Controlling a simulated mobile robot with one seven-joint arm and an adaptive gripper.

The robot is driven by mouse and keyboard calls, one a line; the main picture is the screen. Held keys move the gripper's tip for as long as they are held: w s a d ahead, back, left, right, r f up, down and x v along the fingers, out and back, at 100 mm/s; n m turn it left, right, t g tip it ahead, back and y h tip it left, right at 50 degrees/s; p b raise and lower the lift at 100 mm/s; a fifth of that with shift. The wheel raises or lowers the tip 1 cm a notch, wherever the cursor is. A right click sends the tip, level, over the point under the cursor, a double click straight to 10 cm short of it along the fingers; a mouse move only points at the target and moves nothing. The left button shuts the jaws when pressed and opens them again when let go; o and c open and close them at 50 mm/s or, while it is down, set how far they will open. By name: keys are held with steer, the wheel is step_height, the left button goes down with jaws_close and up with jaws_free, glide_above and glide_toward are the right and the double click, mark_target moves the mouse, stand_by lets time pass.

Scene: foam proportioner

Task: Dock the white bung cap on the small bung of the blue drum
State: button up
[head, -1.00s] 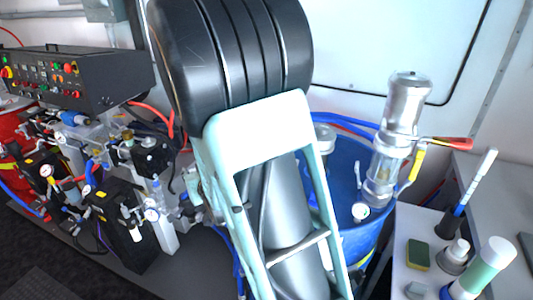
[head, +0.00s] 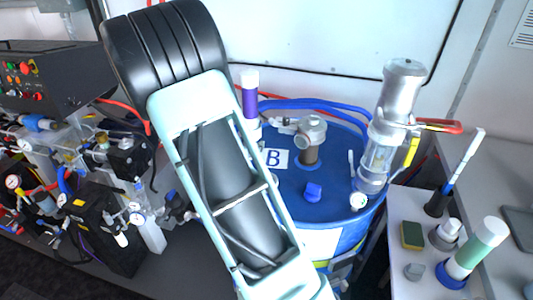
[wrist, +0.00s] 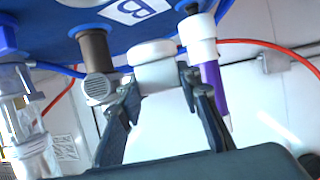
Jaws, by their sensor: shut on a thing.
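My gripper (wrist: 159,80) is shut on the white bung cap (wrist: 153,52) in the wrist view, a finger on each side. The cap overlaps the area by the rim of the blue drum (wrist: 190,15); I cannot tell whether they touch. The drum (head: 345,218) also shows in the head view, its top facing up. A blue raised fitting (head: 313,191) sits on the drum top, in front of a brown standpipe with a grey head (head: 311,130). I cannot tell for sure which fitting is the small bung. My arm hides the drum's left side; my gripper is not visible in the head view.
A clear and metal pump (head: 385,135) stands at the drum's right. A purple-and-white tube (head: 250,95) rises at its back left and shows near the cap in the wrist view. Blue hoses loop behind. A white stand (head: 405,225) with a sponge and bottles is at right.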

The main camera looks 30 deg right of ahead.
steer(key=s+d+f+m+g+h+b, duration=0.1)
steer(key=s+d+f+m+g+b, duration=0.1)
steer(key=f, duration=0.6)
steer(key=s+m+g+b, duration=0.1)
steer(key=s+b, duration=0.1)
steer(key=b, duration=0.1)
steer(key=shift+s+d+h, duration=0.35)
steer(key=shift+h, duration=0.05)
steer(key=shift+a+p, duration=0.1)
steer(key=shift+p, duration=0.25)
stand_by(0.9)
steer(key=shift+f+b, duration=0.4)
steer(key=shift+f, duration=0.15)
stand_by(0.4)
steer(key=o, duration=0.7)
steer(key=shift+o, duration=0.8)
